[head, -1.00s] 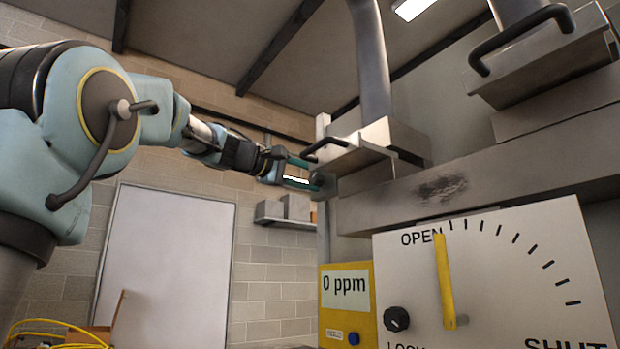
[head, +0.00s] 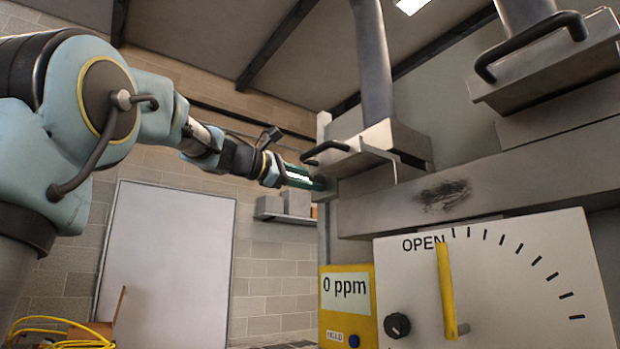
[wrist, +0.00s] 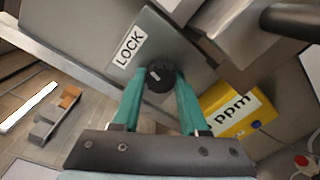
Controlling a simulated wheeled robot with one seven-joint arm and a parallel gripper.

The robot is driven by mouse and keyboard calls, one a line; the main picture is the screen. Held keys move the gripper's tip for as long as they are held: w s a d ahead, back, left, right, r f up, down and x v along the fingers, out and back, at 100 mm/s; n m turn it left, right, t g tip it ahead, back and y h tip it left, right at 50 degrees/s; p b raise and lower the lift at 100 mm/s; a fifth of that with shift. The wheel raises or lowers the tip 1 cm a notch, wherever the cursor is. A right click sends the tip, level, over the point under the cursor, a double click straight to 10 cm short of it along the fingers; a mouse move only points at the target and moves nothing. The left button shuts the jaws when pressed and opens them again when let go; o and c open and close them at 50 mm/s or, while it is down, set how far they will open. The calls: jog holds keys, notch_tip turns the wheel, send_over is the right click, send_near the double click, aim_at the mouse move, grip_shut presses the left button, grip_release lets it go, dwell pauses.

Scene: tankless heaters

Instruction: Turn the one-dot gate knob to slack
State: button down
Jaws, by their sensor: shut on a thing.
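My gripper (head: 322,183) is at the left end of the grey beam, below the left gate block. In the wrist view, my teal fingers (wrist: 160,85) are shut on a round black knob (wrist: 160,77) with a small pale mark on its face. The knob sits on a grey plate beside a white LOCK label (wrist: 129,47). No dots and no slack label can be made out. In the head view my fingers hide this knob. A second black knob (head: 397,326) is on the dial panel at lower right, apart from my gripper.
The dial panel (head: 500,280) has a yellow lever (head: 446,290) pointing up near OPEN. A yellow ppm meter (head: 347,310) stands left of it. Gate blocks with black handles (head: 325,150) are above the beam (head: 470,190). A shelf with boxes (head: 285,210) is behind.

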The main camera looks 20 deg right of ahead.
jog(key=shift+f+n, duration=0.1)
jog(key=shift+n, duration=0.2)
jog(key=shift+c, duration=2.2)
grip_release()
jog(key=s+a+b, duration=0.2)
jog(key=a+b, duration=0.2)
jog(key=a, duration=0.6)
jog(key=shift+a+r, duration=0.25)
jog(key=shift+a, duration=0.1)
